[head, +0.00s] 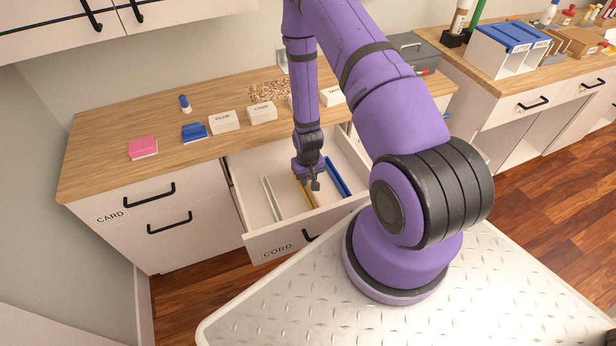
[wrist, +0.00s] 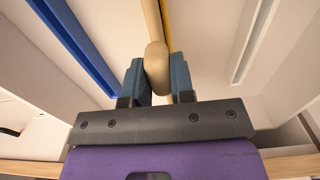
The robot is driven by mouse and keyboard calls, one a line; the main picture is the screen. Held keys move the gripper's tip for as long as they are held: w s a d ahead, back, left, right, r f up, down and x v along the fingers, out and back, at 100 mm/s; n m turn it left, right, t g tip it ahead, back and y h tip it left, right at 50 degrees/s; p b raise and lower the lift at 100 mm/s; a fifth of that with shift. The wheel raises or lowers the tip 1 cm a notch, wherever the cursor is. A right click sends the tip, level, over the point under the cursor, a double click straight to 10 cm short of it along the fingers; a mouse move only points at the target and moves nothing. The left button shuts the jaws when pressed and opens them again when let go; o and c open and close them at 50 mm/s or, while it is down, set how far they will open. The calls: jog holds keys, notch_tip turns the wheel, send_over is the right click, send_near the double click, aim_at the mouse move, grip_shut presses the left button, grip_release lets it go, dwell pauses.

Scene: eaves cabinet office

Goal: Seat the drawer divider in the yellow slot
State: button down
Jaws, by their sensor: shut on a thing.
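My gripper (head: 313,183) is inside the open drawer (head: 262,205) marked CORD, low over its middle. In the wrist view, my gripper (wrist: 156,82) is shut on a tan, round-ended piece, which I take to be the drawer divider (wrist: 155,62). The yellow slot (head: 305,194) runs along the drawer floor beside the gripper. In the wrist view a thin strip of the yellow slot (wrist: 166,14) shows along the divider's right edge; the divider hides the rest. I cannot tell whether the divider's lower edge is in the slot or above it.
A blue slot (head: 338,176) and a white slot (head: 271,199) lie either side of the yellow one. The drawer walls stand close around my gripper. White labelled boxes (head: 224,122), a pink block (head: 143,147) and a blue block (head: 194,132) stand on the wooden counter (head: 100,160) behind.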

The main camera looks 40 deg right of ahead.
jog(key=shift+f, duration=0.3)
jog(key=c, duration=0.9)
grip_release()
notch_tip(320, 180, up, 11)
jog(key=shift+f, duration=0.15)
